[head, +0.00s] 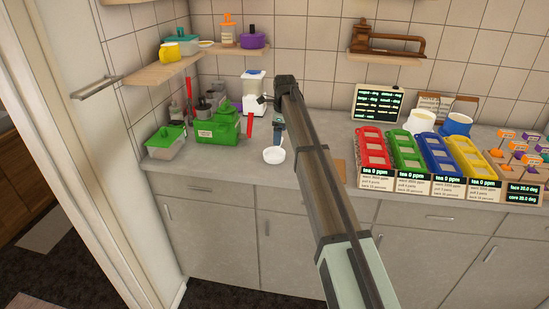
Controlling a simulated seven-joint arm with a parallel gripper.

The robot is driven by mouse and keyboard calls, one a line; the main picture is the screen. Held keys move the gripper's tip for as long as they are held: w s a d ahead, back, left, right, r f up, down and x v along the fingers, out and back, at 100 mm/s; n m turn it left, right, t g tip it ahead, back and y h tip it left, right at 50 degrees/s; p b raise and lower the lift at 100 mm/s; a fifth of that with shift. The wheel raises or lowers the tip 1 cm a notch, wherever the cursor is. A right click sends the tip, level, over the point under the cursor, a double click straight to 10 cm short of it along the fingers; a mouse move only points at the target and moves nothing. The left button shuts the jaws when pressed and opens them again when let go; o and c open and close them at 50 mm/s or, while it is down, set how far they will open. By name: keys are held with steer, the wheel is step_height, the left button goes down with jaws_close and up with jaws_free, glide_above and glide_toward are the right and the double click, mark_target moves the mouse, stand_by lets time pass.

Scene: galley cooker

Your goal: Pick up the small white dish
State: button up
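The small white dish (273,156) sits on the grey counter near its front edge, just left of my forearm. My gripper (278,139) points down from the end of my arm, close above the back of the dish. The fingers are small and seen at a poor angle, so I cannot tell whether they are open or whether they touch the dish.
A green box (217,128) and a green-lidded tub (166,142) stand to the left. A white appliance (253,84) stands behind. Red (373,150), green (405,152), blue (438,154) and yellow (474,156) bins stand to the right.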

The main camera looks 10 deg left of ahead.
mark_target(276, 150)
steer(key=f, duration=0.4)
steer(key=shift+w+a, duration=0.25)
steer(key=shift+a, duration=0.05)
steer(key=shift+c, duration=0.2)
steer(key=c, duration=0.8)
steer(key=shift+c, duration=0.2)
